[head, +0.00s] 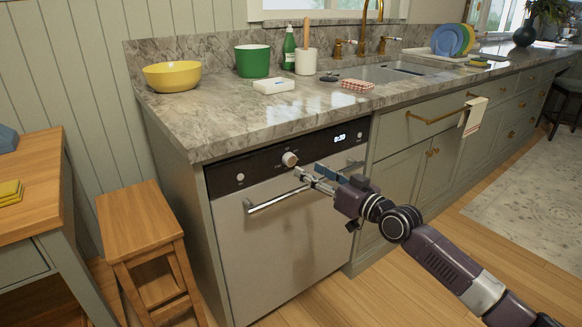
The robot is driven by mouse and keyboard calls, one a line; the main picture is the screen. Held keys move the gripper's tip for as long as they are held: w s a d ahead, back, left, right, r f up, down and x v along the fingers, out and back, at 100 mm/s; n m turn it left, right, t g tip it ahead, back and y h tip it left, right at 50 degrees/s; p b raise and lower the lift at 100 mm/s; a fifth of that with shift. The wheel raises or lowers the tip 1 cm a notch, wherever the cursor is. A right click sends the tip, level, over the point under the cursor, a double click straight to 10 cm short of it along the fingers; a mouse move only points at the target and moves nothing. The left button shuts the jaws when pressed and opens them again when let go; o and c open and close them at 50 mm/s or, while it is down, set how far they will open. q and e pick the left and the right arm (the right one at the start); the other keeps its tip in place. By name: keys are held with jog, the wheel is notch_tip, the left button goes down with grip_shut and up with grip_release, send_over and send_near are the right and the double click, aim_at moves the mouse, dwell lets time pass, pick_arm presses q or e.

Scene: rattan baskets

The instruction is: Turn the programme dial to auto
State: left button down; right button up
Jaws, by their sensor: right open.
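The programme dial (289,159) is a round silver knob on the black control strip (262,163) of the dishwasher (284,240). A small lit display (340,137) is to its right on the strip. The dial's markings are too small to read, so I cannot tell its setting. My right gripper (308,177) is open, with its fingers pointing left toward the dial. Its fingertips are close to the dial, just right of and below it; I cannot tell whether they touch it. My left gripper is not in view.
The dishwasher's bar handle (277,201) sticks out below the dial. The marble counter (225,123) overhangs above, with a yellow bowl (172,76) and green pot (252,60) on it. A wooden step stool (142,225) stands left. The floor in front is clear.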

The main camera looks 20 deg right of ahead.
aim_at(292, 161)
jog(key=x, duration=0.4)
jog(key=shift+w+a+b, duration=0.1)
jog(key=shift+w+b, duration=0.05)
jog(key=shift+b, duration=0.25)
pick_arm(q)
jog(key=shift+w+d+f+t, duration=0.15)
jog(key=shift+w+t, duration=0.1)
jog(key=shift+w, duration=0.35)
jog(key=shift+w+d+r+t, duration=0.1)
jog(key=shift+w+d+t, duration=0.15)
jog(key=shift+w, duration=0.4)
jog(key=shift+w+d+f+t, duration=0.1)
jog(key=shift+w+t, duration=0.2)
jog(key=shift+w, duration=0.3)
pick_arm(e)
jog(key=shift+x, duration=1.1)
jog(key=shift+f, duration=0.1)
jog(key=c, duration=1.2)
